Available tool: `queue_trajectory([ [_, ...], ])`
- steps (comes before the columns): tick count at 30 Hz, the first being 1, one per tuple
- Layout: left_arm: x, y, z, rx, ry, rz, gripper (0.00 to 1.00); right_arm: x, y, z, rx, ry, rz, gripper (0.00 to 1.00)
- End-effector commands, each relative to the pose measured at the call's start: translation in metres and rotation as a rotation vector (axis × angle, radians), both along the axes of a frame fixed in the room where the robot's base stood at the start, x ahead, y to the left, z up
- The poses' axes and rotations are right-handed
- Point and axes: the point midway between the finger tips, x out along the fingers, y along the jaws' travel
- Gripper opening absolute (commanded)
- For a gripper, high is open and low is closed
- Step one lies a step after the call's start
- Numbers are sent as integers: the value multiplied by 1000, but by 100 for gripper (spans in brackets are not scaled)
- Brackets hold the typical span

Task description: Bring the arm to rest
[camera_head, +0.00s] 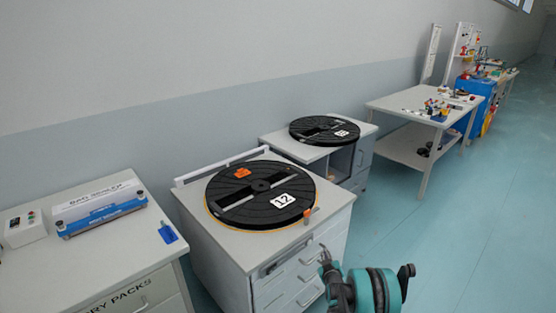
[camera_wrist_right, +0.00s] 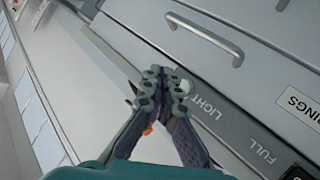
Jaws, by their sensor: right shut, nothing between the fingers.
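My right gripper (camera_head: 326,258) shows at the bottom of the head view, in front of the drawers of the middle cabinet (camera_head: 225,264). In the right wrist view the right gripper (camera_wrist_right: 166,82) has its fingertips together with nothing between them. Behind it there are grey drawer fronts with a metal handle (camera_wrist_right: 205,38) and the labels LIGHT and FULL. I cannot tell whether the fingertips touch the cabinet. My left gripper is in neither view.
A black reel marked 12 (camera_head: 230,190) lies on the middle cabinet. Another black reel (camera_head: 322,130) lies on the cabinet behind. A bag sealer (camera_head: 98,205) stands on the left counter. A work table (camera_head: 400,103) stands farther back. The floor at the right is clear.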

Motion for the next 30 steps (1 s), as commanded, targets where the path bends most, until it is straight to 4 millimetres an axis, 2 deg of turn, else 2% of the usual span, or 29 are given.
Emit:
queue_trajectory([
  [5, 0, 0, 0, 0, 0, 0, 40, -5, 8, 56, 44, 53, -3, 0],
  [7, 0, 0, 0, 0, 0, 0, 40, -13, 13, 85, 69, 84, -6, 0],
  [11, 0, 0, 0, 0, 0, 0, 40, -37, 22, 136, 115, 143, -16, 0],
  [14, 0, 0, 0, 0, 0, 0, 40, -62, 29, 171, 150, 188, -25, 0],
  [17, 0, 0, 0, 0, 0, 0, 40, -94, 36, 201, 183, 235, -36, 0],
  [21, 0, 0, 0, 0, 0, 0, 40, -145, 46, 235, 229, 298, -54, 0],
  [25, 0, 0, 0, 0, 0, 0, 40, -200, 54, 256, 270, 357, -75, 0],
  [30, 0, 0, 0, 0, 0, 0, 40, -276, 62, 270, 318, 434, -107, 0],
])
